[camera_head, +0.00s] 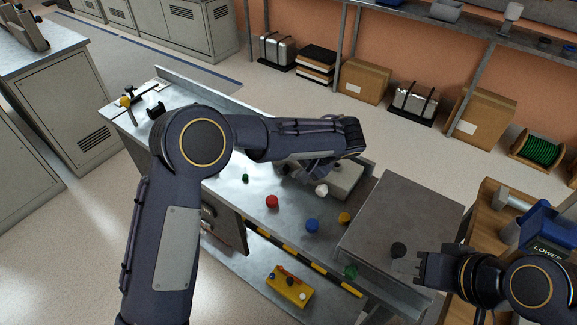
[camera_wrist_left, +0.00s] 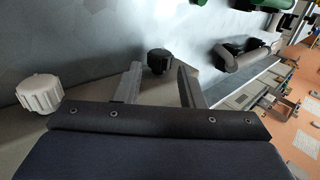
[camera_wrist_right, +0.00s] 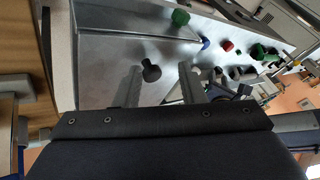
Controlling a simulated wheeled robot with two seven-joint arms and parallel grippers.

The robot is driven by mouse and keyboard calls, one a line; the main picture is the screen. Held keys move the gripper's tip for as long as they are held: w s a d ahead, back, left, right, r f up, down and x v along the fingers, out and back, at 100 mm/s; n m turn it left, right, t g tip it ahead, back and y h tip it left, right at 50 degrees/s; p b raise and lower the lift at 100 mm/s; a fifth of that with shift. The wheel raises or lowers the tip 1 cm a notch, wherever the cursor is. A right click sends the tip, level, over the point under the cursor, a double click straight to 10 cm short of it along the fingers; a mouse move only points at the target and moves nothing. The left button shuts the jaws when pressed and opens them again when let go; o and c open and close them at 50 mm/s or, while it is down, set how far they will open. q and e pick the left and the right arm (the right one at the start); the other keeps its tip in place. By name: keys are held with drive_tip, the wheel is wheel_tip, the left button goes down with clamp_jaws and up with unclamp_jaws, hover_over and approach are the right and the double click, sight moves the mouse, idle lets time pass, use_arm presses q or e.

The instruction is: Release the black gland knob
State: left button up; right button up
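Two black knobs show, and I cannot tell which is the gland knob. One black knob (camera_head: 398,250) is on the grey metal box (camera_head: 424,210), just left of my right gripper (camera_head: 418,268). In the right wrist view this knob (camera_wrist_right: 151,70) appears ahead of and between the open fingers (camera_wrist_right: 158,84), apart from them. Another black knob (camera_wrist_left: 158,60) appears between the spread fingers of my left gripper (camera_wrist_left: 158,84); contact is unclear. A white knob (camera_wrist_left: 40,92) is to its left, also in the head view (camera_head: 321,190).
Red (camera_head: 272,201), blue (camera_head: 312,226), yellow (camera_head: 344,217) and green (camera_head: 351,271) knobs stand along the bench. A yellow box (camera_head: 289,287) sits on the lower shelf. A blue bin (camera_head: 545,232) stands on the wooden table at right.

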use_arm(q)
drive_tip(key=shift+x, duration=1.15)
drive_tip(key=c, duration=0.7)
